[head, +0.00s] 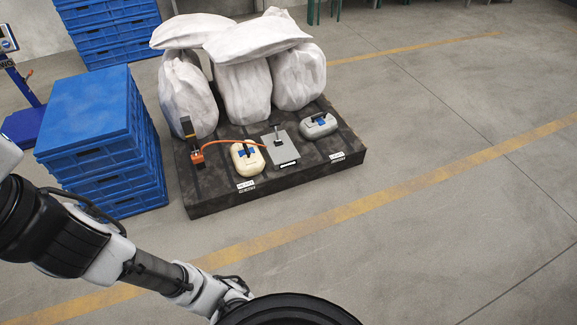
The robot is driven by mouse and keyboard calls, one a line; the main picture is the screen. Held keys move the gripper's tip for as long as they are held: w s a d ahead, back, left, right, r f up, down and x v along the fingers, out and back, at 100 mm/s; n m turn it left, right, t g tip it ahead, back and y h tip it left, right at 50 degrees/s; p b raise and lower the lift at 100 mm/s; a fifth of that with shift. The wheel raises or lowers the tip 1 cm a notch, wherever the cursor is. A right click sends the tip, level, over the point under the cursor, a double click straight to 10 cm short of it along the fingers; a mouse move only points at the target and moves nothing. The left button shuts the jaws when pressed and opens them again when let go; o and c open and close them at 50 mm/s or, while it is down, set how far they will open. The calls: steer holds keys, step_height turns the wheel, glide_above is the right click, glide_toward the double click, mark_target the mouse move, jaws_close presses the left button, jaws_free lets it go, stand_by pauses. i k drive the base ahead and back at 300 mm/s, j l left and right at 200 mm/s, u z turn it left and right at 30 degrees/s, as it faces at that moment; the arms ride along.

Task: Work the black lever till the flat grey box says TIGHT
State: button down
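The black lever (187,127) stands upright on a small orange unit (197,157) at the left of a dark low platform. An orange hose (232,148) runs from this unit to the right, toward the flat grey box (282,150). The box lies on the platform and has a small dark upright part on top. A dark display strip (289,163) is on its front edge; its text is too small to read. My arm reaches from the left to the bottom middle, well apart from the lever. My gripper cannot be made out; a black rounded shape covers that area.
A cream case (246,163) and a grey case (318,128) flank the flat box on the platform (210,203). White sacks (243,91) stand behind. Stacked blue crates (95,150) stand close on the left. The floor in front and right is clear.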

mark_target(273, 124)
steer(key=l+u, duration=0.25)
steer(key=l, duration=0.6)
steer(key=i+j, duration=0.15)
steer(key=i, duration=0.3)
steer(key=i+j+z, duration=0.1)
steer(key=i, duration=0.35)
steer(key=i+j, duration=0.2)
steer(key=i, duration=0.25)
steer(key=i+j, duration=0.15)
steer(key=i, duration=0.3)
steer(key=i+j+z, duration=0.1)
steer(key=i, duration=0.4)
steer(key=i+j, duration=0.3)
steer(key=i+l+z, duration=0.05)
steer(key=i, duration=0.1)
